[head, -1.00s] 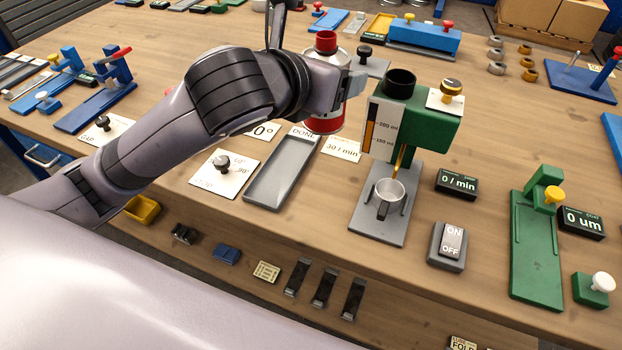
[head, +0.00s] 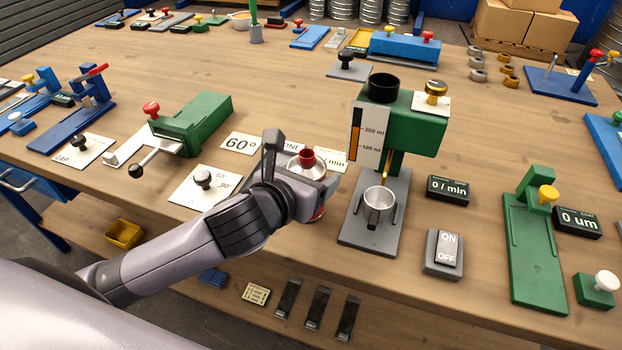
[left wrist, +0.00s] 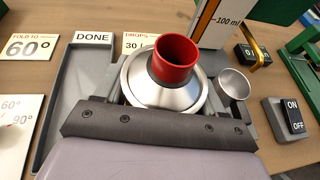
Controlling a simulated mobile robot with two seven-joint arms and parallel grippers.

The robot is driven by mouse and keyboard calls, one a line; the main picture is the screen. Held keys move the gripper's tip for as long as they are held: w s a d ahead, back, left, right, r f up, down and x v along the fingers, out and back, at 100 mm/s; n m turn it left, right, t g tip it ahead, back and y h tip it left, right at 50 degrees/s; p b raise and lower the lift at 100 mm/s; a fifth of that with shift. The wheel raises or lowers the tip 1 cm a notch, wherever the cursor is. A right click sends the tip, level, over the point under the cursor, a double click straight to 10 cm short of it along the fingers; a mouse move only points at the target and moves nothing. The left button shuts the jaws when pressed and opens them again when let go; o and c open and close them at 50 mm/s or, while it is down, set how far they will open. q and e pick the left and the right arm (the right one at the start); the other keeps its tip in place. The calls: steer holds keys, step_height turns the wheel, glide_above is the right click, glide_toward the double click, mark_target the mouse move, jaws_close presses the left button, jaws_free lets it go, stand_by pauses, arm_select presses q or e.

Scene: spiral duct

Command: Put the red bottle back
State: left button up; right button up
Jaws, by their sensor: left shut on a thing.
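The red bottle, with its red neck (head: 306,157) and silver shoulder, is upright in my left gripper (head: 312,188). The gripper is shut around its body. A little of its red lower part shows below the gripper. In the left wrist view the bottle (left wrist: 166,85) is seen from above, at the right side of the grey tray (left wrist: 62,110) by the DONE label (left wrist: 93,37). My arm hides the tray in the head view. I cannot tell whether the bottle's base touches anything. My right gripper is not in view.
The green dispenser (head: 415,125) with a metal cup (head: 378,204) stands close to the right of the bottle. An ON/OFF switch (head: 445,250) lies further right. A green clamp (head: 195,122) with a lever stands left, behind my arm. Bare table lies behind the labels.

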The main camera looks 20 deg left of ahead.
arm_select(q)
steer(key=shift+f, duration=0.3)
steer(key=o, duration=1.3)
steer(key=shift+c, duration=0.2)
steer(key=shift+r, duration=0.15)
steer(key=p+v, duration=0.4)
steer(key=v, duration=0.8)
